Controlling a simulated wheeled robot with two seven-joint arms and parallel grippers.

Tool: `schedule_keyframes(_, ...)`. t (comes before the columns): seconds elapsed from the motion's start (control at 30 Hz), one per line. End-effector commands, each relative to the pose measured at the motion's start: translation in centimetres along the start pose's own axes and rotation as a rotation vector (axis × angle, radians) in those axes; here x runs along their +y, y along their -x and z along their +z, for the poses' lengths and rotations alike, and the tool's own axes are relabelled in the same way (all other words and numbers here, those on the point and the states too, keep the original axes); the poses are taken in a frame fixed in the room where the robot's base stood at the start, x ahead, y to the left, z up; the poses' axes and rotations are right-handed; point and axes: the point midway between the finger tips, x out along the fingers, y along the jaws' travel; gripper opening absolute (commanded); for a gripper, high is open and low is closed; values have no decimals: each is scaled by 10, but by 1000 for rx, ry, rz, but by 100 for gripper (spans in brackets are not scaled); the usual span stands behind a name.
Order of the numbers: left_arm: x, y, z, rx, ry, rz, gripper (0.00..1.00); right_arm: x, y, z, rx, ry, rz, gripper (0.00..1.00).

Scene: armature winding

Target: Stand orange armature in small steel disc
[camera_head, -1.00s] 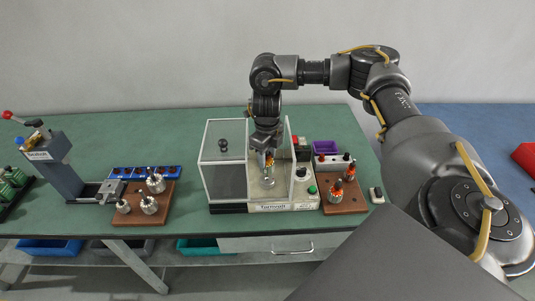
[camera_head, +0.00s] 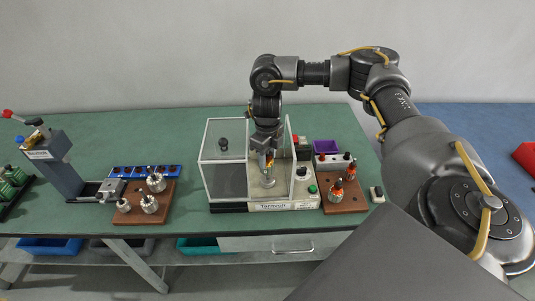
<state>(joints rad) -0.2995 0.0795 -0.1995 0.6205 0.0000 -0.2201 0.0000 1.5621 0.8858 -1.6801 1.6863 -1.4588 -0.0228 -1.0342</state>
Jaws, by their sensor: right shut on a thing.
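My right gripper (camera_head: 267,156) points down over the grey base of the machine with the clear guard box (camera_head: 225,165). It is shut on the orange armature (camera_head: 269,163), which hangs upright and is mostly hidden by the fingers. The small steel disc (camera_head: 268,182) is on the machine base right under the armature. I cannot tell whether the armature's lower end touches the disc. My left gripper is not in view.
A wooden block (camera_head: 342,198) with other orange armatures stands to the right, with a purple bin (camera_head: 326,147) behind it. A wooden board (camera_head: 147,208) with steel parts and a lever press (camera_head: 55,165) stand at left.

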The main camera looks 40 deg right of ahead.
Motion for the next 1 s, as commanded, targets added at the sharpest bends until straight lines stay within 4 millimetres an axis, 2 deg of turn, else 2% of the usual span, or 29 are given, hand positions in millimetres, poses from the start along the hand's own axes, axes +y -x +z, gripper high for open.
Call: schedule_keyframes(1.0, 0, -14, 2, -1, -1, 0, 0, 0, -22, 0, -1, 0, 0, 7)
